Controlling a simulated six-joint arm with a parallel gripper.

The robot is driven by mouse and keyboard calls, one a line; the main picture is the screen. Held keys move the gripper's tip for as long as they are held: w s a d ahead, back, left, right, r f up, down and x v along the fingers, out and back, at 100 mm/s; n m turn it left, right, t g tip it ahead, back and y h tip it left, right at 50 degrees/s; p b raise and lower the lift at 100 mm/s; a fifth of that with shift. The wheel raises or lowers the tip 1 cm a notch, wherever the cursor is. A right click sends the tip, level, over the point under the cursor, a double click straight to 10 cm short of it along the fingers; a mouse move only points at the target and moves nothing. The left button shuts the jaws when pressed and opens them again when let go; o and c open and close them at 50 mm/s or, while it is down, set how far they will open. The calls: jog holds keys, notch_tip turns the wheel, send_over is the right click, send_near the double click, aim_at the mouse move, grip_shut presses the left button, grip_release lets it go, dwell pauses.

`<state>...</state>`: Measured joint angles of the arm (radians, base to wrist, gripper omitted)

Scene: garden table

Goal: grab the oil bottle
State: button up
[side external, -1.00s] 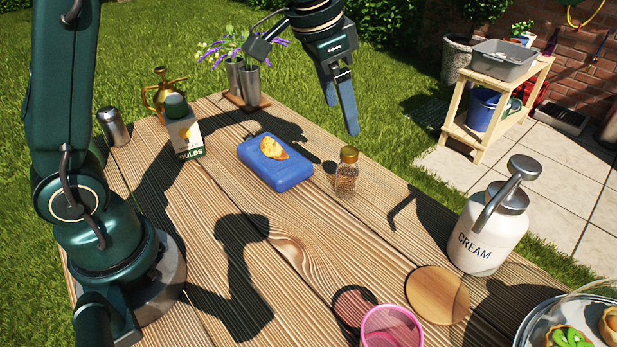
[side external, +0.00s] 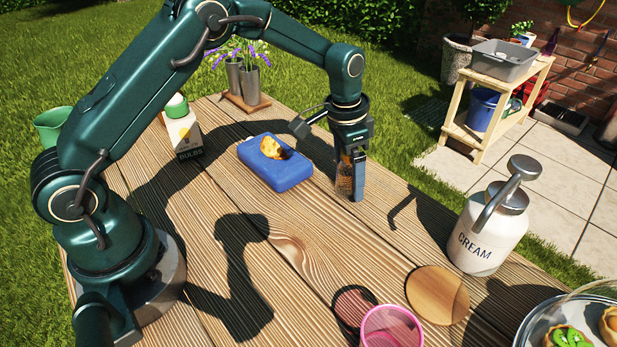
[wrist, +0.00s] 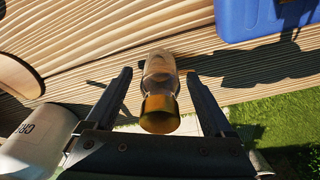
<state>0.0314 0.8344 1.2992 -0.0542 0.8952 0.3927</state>
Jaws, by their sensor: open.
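A small clear glass bottle with a gold cap (wrist: 160,68) stands on the wooden table (side external: 300,240), with brownish contents; no label can be read. It is the only thing near my gripper that could be the oil bottle. In the side view the bottle (side external: 344,180) is partly hidden behind a finger. My gripper (side external: 352,194) points down over it, with the fingertips low near the table. In the wrist view my gripper (wrist: 159,75) is open, one finger on each side of the bottle, with a visible gap on both sides.
A white cream dispenser (side external: 488,240) stands to the right. A wooden disc (side external: 437,295) and pink cup (side external: 391,328) are in front. Table between is clear.

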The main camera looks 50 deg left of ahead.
grip_shut()
dwell(0.3)
